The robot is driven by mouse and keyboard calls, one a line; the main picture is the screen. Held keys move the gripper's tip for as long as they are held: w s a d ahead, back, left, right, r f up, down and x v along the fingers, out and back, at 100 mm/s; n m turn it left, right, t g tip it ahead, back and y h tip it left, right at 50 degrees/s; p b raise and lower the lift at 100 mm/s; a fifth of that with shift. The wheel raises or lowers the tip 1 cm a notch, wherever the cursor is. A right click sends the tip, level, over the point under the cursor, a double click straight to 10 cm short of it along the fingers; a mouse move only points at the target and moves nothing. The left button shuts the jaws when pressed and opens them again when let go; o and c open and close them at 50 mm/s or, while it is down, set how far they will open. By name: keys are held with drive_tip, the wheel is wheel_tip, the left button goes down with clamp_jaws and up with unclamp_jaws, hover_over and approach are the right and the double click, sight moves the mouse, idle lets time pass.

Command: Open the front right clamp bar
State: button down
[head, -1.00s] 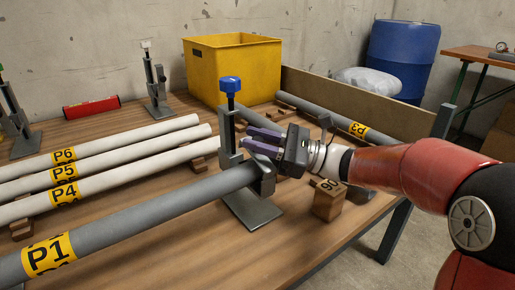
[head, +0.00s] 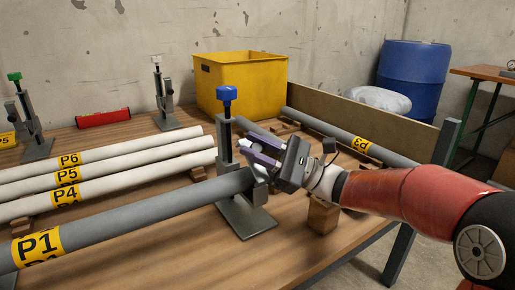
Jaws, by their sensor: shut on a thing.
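The front right clamp (head: 226,150) stands upright on a grey base plate, with a blue knob (head: 227,93) on top. The grey pipe P1 (head: 150,215) runs from the lower left, and its right end lies at this clamp. My gripper (head: 257,148) is just right of the clamp post, above the pipe's end, tilted with its purple fingers toward the post. It is shut on the clamp bar, which the fingers mostly hide. I cannot tell the bar's exact angle.
A wooden block (head: 322,215) stands under my wrist. White pipes (head: 130,182) lie to the left. A yellow bin (head: 240,85) and pipe P3 (head: 335,132) are behind. Other clamps with white (head: 156,59) and green (head: 14,76) knobs stand at the back left.

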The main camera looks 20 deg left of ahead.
drive_tip(key=c, duration=1.2)
unclamp_jaws()
drive_tip(key=shift+c, duration=0.2)
drive_tip(key=v, duration=0.8)
drive_tip(key=shift+a, duration=0.1)
